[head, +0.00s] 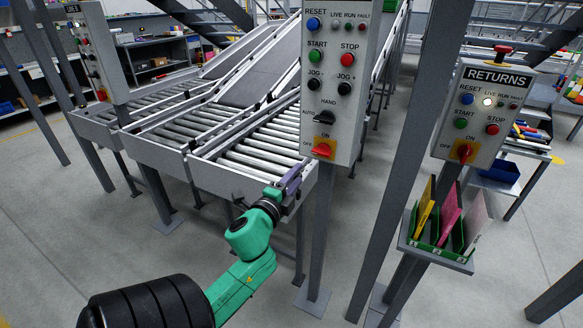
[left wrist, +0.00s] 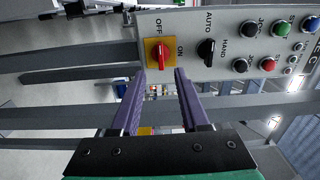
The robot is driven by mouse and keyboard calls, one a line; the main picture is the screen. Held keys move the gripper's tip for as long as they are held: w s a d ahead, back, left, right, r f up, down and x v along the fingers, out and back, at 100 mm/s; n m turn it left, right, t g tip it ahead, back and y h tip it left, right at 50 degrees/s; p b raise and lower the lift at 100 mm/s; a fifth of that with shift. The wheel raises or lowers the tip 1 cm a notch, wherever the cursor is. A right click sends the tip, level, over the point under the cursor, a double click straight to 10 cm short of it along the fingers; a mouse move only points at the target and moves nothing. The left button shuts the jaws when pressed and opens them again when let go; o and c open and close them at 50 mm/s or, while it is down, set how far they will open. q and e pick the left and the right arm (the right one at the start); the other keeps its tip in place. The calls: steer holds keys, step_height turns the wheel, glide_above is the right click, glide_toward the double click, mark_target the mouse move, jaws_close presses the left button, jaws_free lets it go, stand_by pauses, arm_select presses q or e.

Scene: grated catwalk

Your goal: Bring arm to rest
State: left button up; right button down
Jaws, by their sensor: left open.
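My left arm, green with a black ribbed sleeve, comes in from the bottom left of the head view. My left gripper (head: 295,175) has purple fingers and is near the front end of the roller conveyor, to the left of the middle control panel (head: 343,70). The left wrist view shows the left gripper (left wrist: 158,78) open, with nothing between its fingers. Beyond the fingertips is the panel's red switch on a yellow plate (left wrist: 159,53), apart from the fingers as far as I can tell. The same red switch (head: 323,147) shows in the head view. My right gripper is not in view.
The roller conveyor (head: 262,150) lies behind the gripper. A grey post (head: 400,150) and the RETURNS panel (head: 482,115) stand to the right, above a green tray (head: 455,243) with coloured folders. The floor (head: 130,245) at the lower left is clear.

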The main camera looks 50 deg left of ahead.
arm_select(q)
steer(key=shift+v, duration=1.2)
steer(key=s+d+f+n+g+h, duration=0.1)
steer(key=s+f+n+g, duration=0.15)
steer(key=f, duration=1.05)
steer(key=s+d+f+n+g+h, duration=0.1)
steer(key=f+n+g, duration=0.15)
steer(key=f, duration=0.95)
steer(key=s+d+f+n+g+h, duration=0.1)
steer(key=s+f+n+g, duration=0.15)
steer(key=f, duration=1.05)
steer(key=s+d+f+n+g+h, duration=0.1)
steer(key=s+d+f+g, duration=0.3)
steer(key=s+f, duration=0.6)
steer(key=s+d+f+n+g+h, duration=0.1)
steer(key=s+d+f+n+g, duration=0.2)
steer(key=s+d+f, duration=0.4)
steer(key=s+f+g, duration=0.1)
steer(key=s+f, duration=0.3)
steer(key=s, duration=0.4)
steer(key=shift+s+d+h, duration=0.2)
steer(key=shift+h, duration=0.2)
steer(key=shift+g, duration=0.25)
